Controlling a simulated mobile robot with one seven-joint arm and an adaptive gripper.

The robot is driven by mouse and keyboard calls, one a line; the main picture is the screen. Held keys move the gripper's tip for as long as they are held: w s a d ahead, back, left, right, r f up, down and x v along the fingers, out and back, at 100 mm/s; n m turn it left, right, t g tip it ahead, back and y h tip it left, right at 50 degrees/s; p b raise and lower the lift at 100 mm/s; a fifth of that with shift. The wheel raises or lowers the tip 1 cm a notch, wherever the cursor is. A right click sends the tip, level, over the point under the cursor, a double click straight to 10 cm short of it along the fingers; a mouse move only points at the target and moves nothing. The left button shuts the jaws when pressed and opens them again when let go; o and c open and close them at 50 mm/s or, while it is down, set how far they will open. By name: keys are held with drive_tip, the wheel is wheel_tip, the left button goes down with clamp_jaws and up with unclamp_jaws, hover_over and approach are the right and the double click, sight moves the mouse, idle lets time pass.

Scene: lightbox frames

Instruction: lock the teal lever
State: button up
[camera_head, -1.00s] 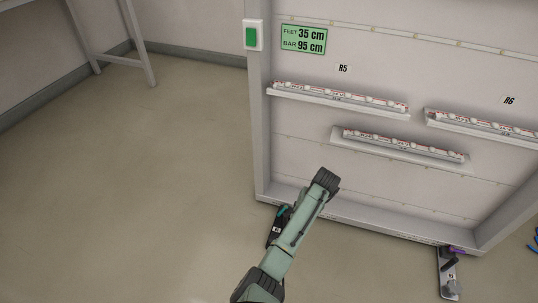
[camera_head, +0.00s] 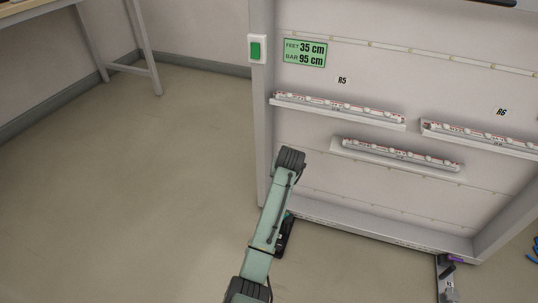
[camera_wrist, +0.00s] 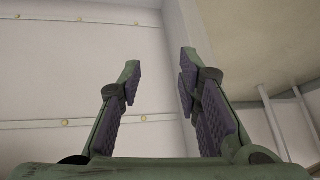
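A small teal part (camera_head: 288,215), which looks like the teal lever, shows on a dark foot fitting (camera_head: 286,238) on the floor at the frame's lower left corner. My arm covers much of it in the head view, so the lever's angle cannot be told. My gripper (camera_wrist: 158,62) is open and empty in the wrist view, its two fingers apart in front of the white panel and its upright edge. The head view does not clearly show my gripper. The teal lever is not in the wrist view.
A similar foot fitting with a purple lever (camera_head: 456,259) stands at the lower right. The white panel frame (camera_head: 262,130) holds several rails and a green sign (camera_head: 305,53) reading feet 35 cm, bar 95 cm. A green switch (camera_head: 257,48) is on its left post. Floor at left is clear.

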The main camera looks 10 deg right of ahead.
drive_tip(key=w+a+r+t, duration=0.2)
drive_tip(key=w+a+r, duration=0.1)
drive_tip(key=r, duration=0.3)
drive_tip(key=shift+w+a+n, duration=0.25)
drive_tip(key=shift+a+n, duration=0.1)
drive_tip(key=shift+n, duration=0.05)
drive_tip(key=shift+p, duration=0.3)
